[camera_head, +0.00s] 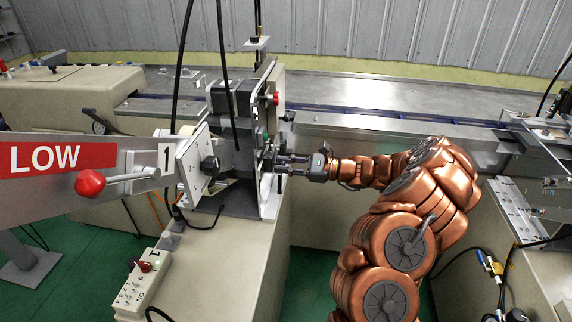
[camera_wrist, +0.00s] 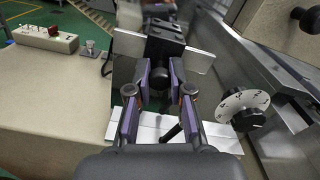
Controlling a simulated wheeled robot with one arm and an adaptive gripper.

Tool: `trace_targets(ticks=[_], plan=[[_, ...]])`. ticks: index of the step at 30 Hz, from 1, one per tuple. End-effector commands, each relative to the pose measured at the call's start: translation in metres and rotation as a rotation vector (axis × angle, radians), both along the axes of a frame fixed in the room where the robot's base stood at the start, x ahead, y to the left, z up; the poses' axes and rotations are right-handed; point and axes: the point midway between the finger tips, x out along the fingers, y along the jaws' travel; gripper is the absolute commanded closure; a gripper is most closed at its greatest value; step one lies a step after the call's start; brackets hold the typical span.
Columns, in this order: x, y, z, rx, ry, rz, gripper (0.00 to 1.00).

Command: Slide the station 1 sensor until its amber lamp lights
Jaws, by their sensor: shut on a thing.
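I cannot make out an amber lamp, lit or unlit, in either view.
A numbered dial (camera_wrist: 242,108) sits close to the right of my fingers. A control box (camera_head: 143,282) with a red switch lies on the cabinet at lower left. A red button (camera_head: 276,98) sits above my gripper. A steel conveyor rail (camera_head: 380,130) runs behind my arm.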

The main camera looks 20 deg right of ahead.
Motion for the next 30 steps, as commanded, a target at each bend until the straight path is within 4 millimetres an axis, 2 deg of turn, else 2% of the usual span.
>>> trace_targets(ticks=[16, 17, 21, 24, 30], plan=[[0.0086, -0.0050, -0.0009, 0.000, 0.003, 0.002, 1.00], [0.0086, -0.0050, -0.0009, 0.000, 0.003, 0.002, 0.77], [0.0087, -0.0054, -0.0006, 0.000, 0.002, 0.001, 0.62], [0.0087, -0.0056, -0.0004, 0.000, 0.001, 0.000, 0.53], [0.0086, -0.0058, -0.0003, 0.000, 0.000, 0.000, 0.53]])
